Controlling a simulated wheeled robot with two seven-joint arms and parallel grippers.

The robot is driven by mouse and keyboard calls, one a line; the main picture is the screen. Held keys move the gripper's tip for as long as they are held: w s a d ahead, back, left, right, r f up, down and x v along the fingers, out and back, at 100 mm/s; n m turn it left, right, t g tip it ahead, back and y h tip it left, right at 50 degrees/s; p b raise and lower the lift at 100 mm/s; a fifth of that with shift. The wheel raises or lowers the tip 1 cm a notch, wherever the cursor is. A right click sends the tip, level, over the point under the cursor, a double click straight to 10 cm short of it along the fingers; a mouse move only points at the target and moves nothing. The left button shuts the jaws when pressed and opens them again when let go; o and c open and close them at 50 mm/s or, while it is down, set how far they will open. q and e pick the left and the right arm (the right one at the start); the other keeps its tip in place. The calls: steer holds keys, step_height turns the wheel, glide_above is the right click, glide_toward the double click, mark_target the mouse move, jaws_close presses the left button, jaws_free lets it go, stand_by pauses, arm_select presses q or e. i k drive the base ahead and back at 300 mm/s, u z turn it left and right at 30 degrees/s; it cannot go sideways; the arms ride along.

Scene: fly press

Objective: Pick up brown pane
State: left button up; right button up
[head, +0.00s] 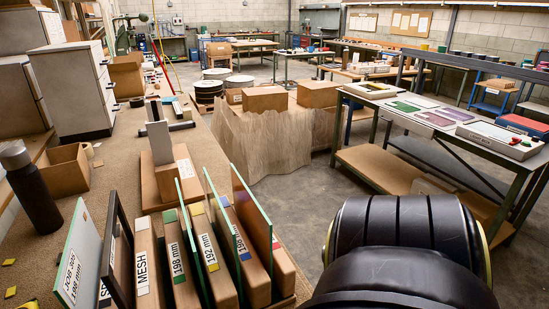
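Several upright panes with green edges stand in slots of a wooden rack at the front left. The rightmost, a brown-looking pane (254,212), leans slightly and stands clear of the others at its top. I cannot tell whether its brown is its own tint or the wood behind it. Beside it stand a clear pane (222,225), a narrower pane (190,225) and a white-labelled pane (76,260) at the far left. A dark-framed mesh panel (117,262) stands between. Neither gripper shows; a black part of my own arm fills the lower right.
The rack's wooden blocks carry labels such as 198 mm and 192 mm. A dark bottle (34,195) and an open cardboard box (66,170) stand left on the bench (112,172). A table (372,97) with trays stands to the right, with open floor between.

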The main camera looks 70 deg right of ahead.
mark_target(258, 228)
steer(key=z, duration=1.4)
steer(key=k, duration=0.15)
steer(key=z, duration=0.7)
steer(key=i, duration=0.35)
steer(key=u, duration=0.25)
steer(key=k, duration=1)
steer(key=z, duration=1.2)
steer(key=i, duration=1.05)
steer(key=u, duration=1.35)
